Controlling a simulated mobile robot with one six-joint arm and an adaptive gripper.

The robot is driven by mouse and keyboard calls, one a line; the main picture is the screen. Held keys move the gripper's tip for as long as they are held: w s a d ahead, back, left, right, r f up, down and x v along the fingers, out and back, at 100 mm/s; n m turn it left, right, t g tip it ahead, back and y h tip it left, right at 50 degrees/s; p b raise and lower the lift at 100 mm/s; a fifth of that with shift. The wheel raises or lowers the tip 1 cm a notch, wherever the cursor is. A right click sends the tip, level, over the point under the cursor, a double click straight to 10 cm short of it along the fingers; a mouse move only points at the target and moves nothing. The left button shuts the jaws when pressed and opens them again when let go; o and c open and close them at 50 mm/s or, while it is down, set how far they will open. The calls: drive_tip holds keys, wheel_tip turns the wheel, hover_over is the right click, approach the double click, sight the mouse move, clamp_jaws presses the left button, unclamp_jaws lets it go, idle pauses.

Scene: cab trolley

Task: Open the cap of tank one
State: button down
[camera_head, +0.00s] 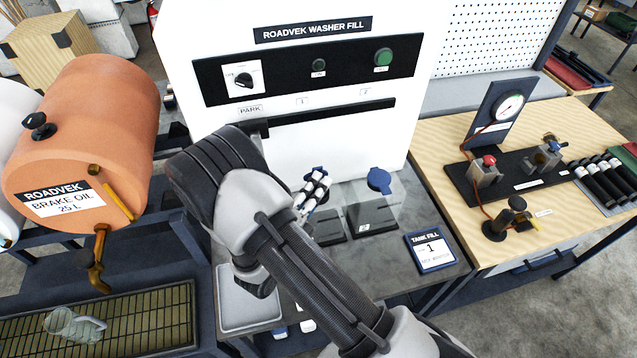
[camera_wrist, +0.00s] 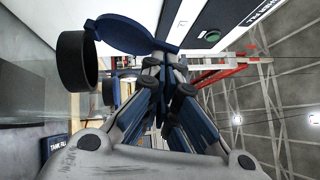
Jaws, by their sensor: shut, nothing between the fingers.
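The washer fill unit has labels 1 and 2 above its two filler places. In the wrist view a blue hinged cap (camera_wrist: 135,35) stands raised beside a black filler neck (camera_wrist: 77,62), whose mouth looks uncovered. In the head view a bit of blue cap (camera_head: 317,169) shows just behind my gripper (camera_head: 318,180), at the left place under label 1. My gripper is shut and empty; its tips (camera_wrist: 160,60) are close to the raised cap, and I cannot tell if they touch it. The neck is hidden behind the gripper in the head view. A second blue cap (camera_head: 379,180) is to the right.
A tank fill card (camera_head: 431,251) lies at the right front of the bench. An orange brake oil drum (camera_head: 85,130) is left. A wooden table (camera_head: 540,120) with a gauge rig is right.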

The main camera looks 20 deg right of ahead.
sight(315, 169)
drive_tip(key=shift+r, duration=0.2)
drive_tip(key=n+y+p, duration=0.1)
drive_tip(key=p, duration=0.2)
drive_tip(key=shift+w+r+g, duration=0.3)
drive_tip(key=shift+r, duration=0.05)
drive_tip(key=shift+w+r+n+y+p, duration=0.2)
drive_tip(key=shift+w+n+y+p, duration=0.25)
drive_tip(key=shift+p, duration=0.3)
drive_tip(key=shift+w+r+p, duration=0.25)
drive_tip(key=shift+w+p, duration=0.05)
drive_tip(key=shift+p, duration=0.35)
drive_tip(key=shift+w+r+n+g+p, duration=0.15)
drive_tip(key=shift+w+n+g+p, duration=0.3)
drive_tip(key=shift+g, duration=0.05)
drive_tip(key=shift+w, duration=0.45)
drive_tip(key=shift+s, duration=0.1)
